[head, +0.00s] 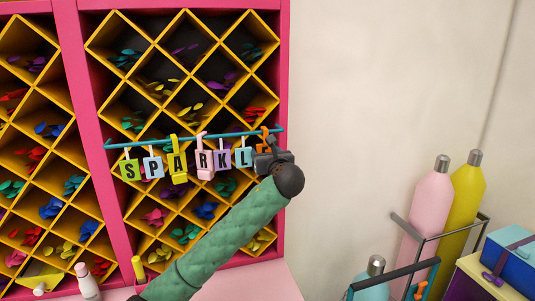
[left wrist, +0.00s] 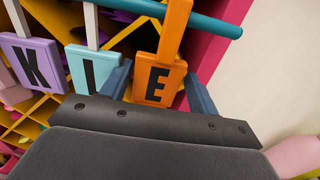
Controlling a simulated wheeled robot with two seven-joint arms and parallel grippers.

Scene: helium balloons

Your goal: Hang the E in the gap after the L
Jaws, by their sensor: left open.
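The orange E tag (left wrist: 160,78) is at the right end of the teal rod (left wrist: 205,22), right of the turquoise L tag (left wrist: 92,68). Its orange strap crosses the rod; I cannot see whether it is hooked fully over. My left gripper (left wrist: 156,73) is open, with one finger on each side of the E. In the head view the orange strap (head: 264,132) shows at the rod's end, with the L (head: 243,157) to its left. My left gripper (head: 266,152) hides most of the E there. My right gripper is not in view.
Several other letter tags, including the purple K (head: 222,158), hang along the rod left of the L. A pink shelf (head: 284,70) with yellow diamond cells stands behind. Pink (head: 428,205) and yellow (head: 466,200) bottles stand at right. The wall between is clear.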

